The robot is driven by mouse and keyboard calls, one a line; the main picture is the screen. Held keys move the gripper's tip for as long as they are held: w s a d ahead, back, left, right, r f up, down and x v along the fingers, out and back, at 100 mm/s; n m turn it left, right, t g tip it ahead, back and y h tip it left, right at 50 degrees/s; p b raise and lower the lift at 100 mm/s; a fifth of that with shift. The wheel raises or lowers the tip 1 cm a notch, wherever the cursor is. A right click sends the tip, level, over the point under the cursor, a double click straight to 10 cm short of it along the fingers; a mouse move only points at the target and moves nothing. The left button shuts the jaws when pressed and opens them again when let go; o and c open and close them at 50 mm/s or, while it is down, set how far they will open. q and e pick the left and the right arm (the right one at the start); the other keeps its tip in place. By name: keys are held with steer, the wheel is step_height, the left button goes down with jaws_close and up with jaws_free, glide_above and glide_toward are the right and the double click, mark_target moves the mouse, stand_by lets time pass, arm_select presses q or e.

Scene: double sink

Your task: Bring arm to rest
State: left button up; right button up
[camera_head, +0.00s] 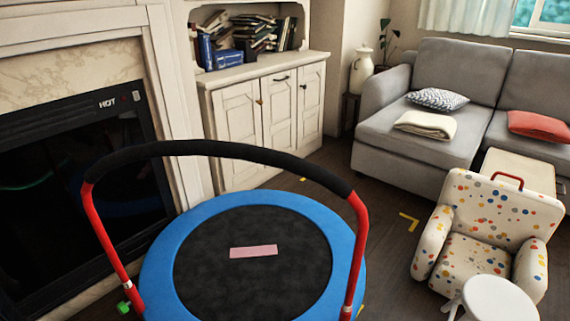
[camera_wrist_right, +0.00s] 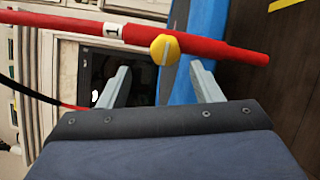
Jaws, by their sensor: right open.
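My right gripper (camera_wrist_right: 160,78) shows in the right wrist view with its two pale fingers spread apart and nothing between them. A red pole (camera_wrist_right: 225,50) with a yellow knob (camera_wrist_right: 165,48) crosses the view beyond the fingertips. Whether the fingers touch the pole I cannot tell. Neither arm shows in the head view, and my left gripper is in no view.
A trampoline with a blue rim (camera_head: 162,262) and black-and-red handle bar (camera_head: 225,148) stands close in front. A spotted armchair (camera_head: 485,225) and white stool (camera_head: 497,298) are at right. A grey sofa (camera_head: 400,140), cabinet (camera_head: 235,130) and fireplace (camera_head: 70,170) stand behind.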

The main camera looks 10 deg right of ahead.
steer(key=a+r+n+g+y, duration=0.4)
steer(key=r+n+g, duration=0.3)
steer(key=r+n, duration=0.55)
steer(key=a+r+n+g+y, duration=0.4)
steer(key=r+n+g, duration=0.2)
steer(key=r+n, duration=0.6)
steer(key=s+a+r+n+t+h, duration=0.2)
steer(key=s+r+n+h, duration=0.95)
steer(key=n, duration=0.95)
arm_select(q)
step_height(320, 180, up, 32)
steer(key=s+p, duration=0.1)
steer(key=p, duration=3.1)
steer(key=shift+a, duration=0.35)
arm_select(e)
step_height(320, 180, up, 33)
steer(key=s+y, duration=0.2)
steer(key=shift+d+g, duration=0.2)
steer(key=shift+g, duration=0.1)
steer(key=shift+s, duration=0.1)
